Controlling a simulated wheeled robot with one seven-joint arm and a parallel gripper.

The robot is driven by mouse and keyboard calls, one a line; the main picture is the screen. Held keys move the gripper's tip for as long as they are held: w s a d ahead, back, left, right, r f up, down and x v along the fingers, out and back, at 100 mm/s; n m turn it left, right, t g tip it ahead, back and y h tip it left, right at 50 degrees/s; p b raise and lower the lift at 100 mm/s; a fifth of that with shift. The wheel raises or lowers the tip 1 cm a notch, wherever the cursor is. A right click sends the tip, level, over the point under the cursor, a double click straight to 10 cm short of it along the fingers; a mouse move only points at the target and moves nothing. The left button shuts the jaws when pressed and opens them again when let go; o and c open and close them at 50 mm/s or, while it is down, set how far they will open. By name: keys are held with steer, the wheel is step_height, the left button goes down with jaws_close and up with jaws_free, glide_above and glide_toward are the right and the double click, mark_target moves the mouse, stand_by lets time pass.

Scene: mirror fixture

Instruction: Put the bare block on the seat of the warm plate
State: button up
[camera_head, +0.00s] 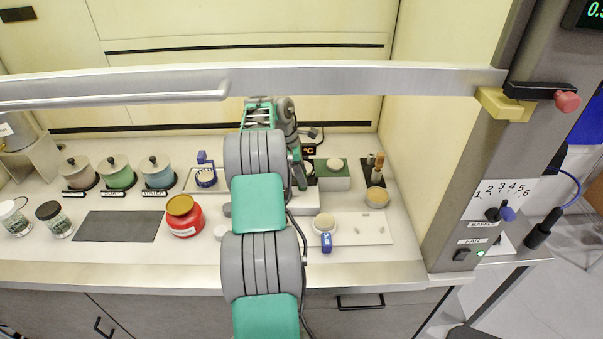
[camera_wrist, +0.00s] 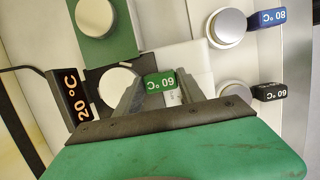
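My gripper (camera_wrist: 159,78) has its two fingers apart, with no block seen clamped between them. A green tag (camera_wrist: 160,82) shows between the fingertips; whether they touch it is unclear. Left of it is a pale round disc (camera_wrist: 117,82) on a dark base, beside a display reading 20 °C (camera_wrist: 80,96). Pale round pieces with a blue tag (camera_wrist: 268,17) and a black tag (camera_wrist: 270,91) are to the right. I cannot tell for certain which is the bare block or the warm plate. In the head view my arm hides most of the gripper area.
A green block with a pale round top (camera_head: 332,175) stands right of my gripper. A dark mat (camera_head: 394,190) and a white tray (camera_head: 350,222) are nearby. A red jar (camera_head: 186,217) is left of my arm. A metal bar (camera_head: 370,78) crosses above the bench.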

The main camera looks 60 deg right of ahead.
steer(key=o, duration=0.5)
